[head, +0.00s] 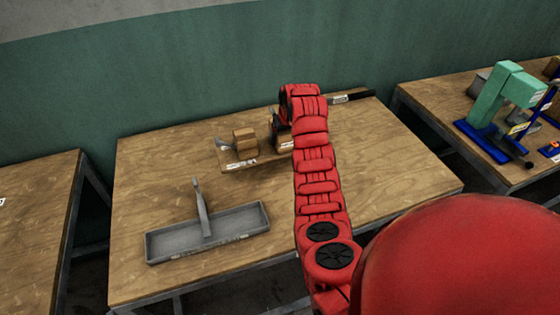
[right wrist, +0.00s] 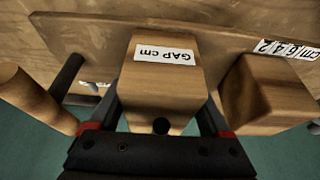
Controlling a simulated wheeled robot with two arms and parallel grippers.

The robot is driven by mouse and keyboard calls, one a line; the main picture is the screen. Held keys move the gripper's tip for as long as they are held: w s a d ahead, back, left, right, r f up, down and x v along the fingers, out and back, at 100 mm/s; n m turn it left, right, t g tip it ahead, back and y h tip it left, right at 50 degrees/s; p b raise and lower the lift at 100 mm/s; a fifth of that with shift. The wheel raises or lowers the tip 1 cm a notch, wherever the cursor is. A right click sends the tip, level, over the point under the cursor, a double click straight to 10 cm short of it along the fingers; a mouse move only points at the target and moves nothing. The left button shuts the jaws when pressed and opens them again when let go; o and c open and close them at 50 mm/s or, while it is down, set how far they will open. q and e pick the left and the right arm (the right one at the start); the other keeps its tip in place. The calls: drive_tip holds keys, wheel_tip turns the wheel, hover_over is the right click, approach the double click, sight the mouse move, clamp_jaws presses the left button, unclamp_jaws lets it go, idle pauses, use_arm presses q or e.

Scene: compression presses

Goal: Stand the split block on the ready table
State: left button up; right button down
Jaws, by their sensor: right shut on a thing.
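My right gripper (right wrist: 160,112) is shut on a wooden block (right wrist: 162,82) with a white "GAP cm" label and a dark round hole in its near end. No split shows clearly in it. In the head view this block (head: 284,143) sits at the right part of a thin wooden board (head: 240,165) on the middle table (head: 380,170), partly hidden by my right arm. Whether it touches the board is unclear. A second wooden block (head: 245,143) stands to its left. My left gripper is not in view. I cannot tell which table is the ready table.
A grey tray (head: 165,252) with an upright grey piece (head: 201,208) stands at front left. A dark bar (head: 355,97) lies at the back right. Other tables stand left (head: 40,205) and right (head: 425,95); the right one holds a green and blue press (head: 503,95).

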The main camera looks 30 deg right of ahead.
wheel_tip(320, 180, down, 4)
drive_tip(key=shift+s+r+p, duration=0.15)
drive_tip(key=shift+p, duration=0.75)
drive_tip(key=shift+f, duration=0.7)
wheel_tip(320, 180, down, 3)
drive_tip(key=shift+r+p, duration=0.1)
drive_tip(key=shift+p, duration=0.7)
drive_tip(key=shift+f, duration=0.4)
drive_tip(key=shift+c, duration=1.2)
unclamp_jaws()
drive_tip(key=shift+f, duration=0.1)
drive_tip(key=shift+o, duration=1.2)
